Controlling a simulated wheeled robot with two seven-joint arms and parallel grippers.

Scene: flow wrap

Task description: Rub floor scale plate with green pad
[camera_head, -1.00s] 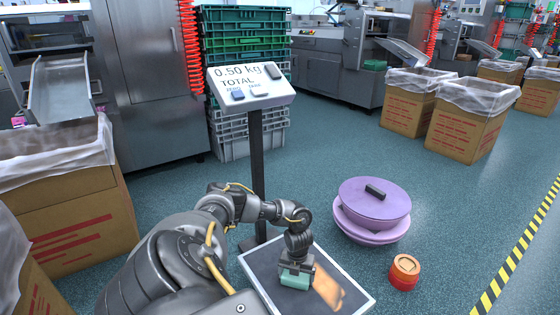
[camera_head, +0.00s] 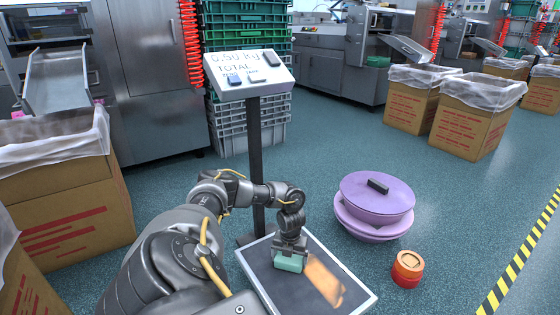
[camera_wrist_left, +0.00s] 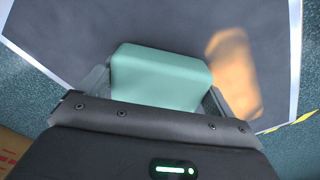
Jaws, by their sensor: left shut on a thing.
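The floor scale has a dark plate with a pale rim (camera_head: 358,302) and a column with a display (camera_head: 247,72) reading about 0.50 kg. My left gripper (camera_head: 289,250) points down over the plate and is shut on the green pad (camera_head: 289,263). The pad also shows between the fingers in the left wrist view (camera_wrist_left: 160,77). It is at the plate, left of an orange-brown smear (camera_head: 325,280), which also shows in the left wrist view (camera_wrist_left: 232,70). Whether the pad's underside touches the plate is hidden. My right gripper is not in view.
A purple lidded tub (camera_head: 375,205) and an orange round container (camera_head: 407,268) stand on the floor right of the scale. Cardboard boxes (camera_head: 65,190) stand at the left. Stacked crates (camera_head: 250,125) are behind the column.

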